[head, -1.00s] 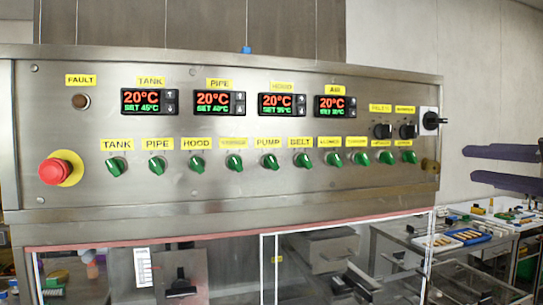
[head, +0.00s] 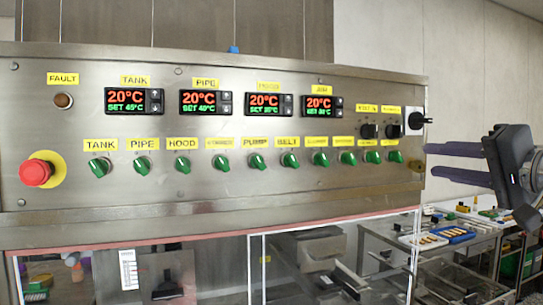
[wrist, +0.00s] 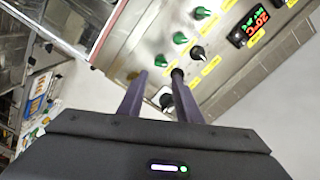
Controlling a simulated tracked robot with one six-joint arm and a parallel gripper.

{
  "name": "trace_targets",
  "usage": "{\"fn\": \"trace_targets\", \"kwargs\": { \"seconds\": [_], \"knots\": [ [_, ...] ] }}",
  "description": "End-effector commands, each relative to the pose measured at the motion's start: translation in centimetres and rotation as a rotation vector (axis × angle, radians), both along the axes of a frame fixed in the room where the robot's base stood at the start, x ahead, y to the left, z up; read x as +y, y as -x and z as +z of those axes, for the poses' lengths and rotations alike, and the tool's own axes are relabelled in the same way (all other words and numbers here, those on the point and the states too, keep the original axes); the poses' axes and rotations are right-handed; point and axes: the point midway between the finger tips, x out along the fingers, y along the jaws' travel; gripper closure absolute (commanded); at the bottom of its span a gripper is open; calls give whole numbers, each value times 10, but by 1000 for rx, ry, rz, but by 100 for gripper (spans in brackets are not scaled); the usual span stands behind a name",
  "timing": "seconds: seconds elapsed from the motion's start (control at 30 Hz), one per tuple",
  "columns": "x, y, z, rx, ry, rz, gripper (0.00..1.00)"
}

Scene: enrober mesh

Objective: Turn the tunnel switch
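A row of green rotary switches (head: 256,162) runs along the steel control panel (head: 60,120), under yellow labels. The left labels read tank, pipe, hood, pump and belt. The right-hand labels are too blurred to read, so I cannot tell which is the tunnel switch. The green handles all lean at a similar slant. My gripper (head: 428,161) is at the panel's right end, its two purple fingers apart and pointing left. In the wrist view my gripper (wrist: 159,75) is open and empty, with the nearest green switches (wrist: 180,37) beyond the fingertips.
Two black knobs (head: 393,131) and a black switch on a white plate (head: 415,121) sit at the panel's right. A red emergency button (head: 35,172) is at the far left. Four-digit-style displays show 20°C. A table (head: 480,242) with trays stands behind right.

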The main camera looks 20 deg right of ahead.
Motion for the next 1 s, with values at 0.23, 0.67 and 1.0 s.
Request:
{"fn": "trace_targets", "kwargs": {
  "seconds": [0.23,0.67,1.0],
  "knots": [
    [2,-29,0,0,0,4,69],
    [3,-77,0,0,0,4,69],
    [3,-89,0,0,1,1,69]
  ]
}}
